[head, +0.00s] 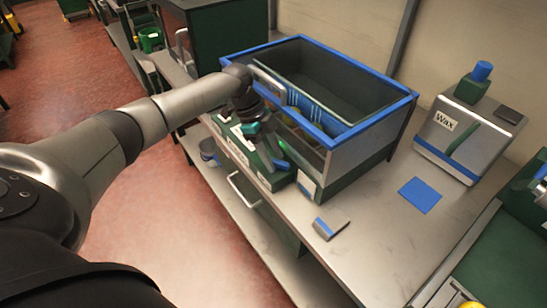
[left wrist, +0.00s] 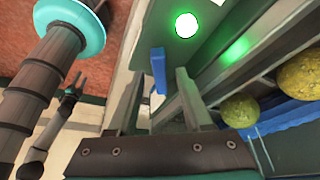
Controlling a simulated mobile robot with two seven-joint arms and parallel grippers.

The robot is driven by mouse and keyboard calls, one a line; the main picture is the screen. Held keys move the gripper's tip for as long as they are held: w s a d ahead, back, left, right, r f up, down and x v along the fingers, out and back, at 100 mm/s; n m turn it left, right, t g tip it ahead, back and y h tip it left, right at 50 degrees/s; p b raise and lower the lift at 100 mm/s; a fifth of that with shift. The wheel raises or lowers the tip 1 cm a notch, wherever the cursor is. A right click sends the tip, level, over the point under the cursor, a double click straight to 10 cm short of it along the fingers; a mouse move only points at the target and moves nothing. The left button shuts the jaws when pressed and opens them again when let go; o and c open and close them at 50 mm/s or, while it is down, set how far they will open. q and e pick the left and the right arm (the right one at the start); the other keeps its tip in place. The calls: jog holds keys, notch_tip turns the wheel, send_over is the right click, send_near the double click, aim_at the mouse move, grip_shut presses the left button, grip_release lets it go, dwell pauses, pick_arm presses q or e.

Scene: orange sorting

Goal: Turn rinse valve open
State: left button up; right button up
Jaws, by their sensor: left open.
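My left gripper (left wrist: 158,100) is open. The lever shows beyond the fingertips, roughly between them; I cannot tell whether they touch it.
A green light (left wrist: 186,25) glows on the machine. Yellow-green fruits (left wrist: 298,75) lie beside the fingers, behind a rail. A wax dispenser (head: 468,130), a blue pad (head: 420,195) and a small grey-blue block (head: 331,224) stand on the bench. The bench front is mostly clear.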

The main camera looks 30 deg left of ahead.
pick_arm(q)
jog(key=shift+d+f, duration=0.1)
jog(key=shift+f, duration=0.15)
grip_shut()
dwell(0.3)
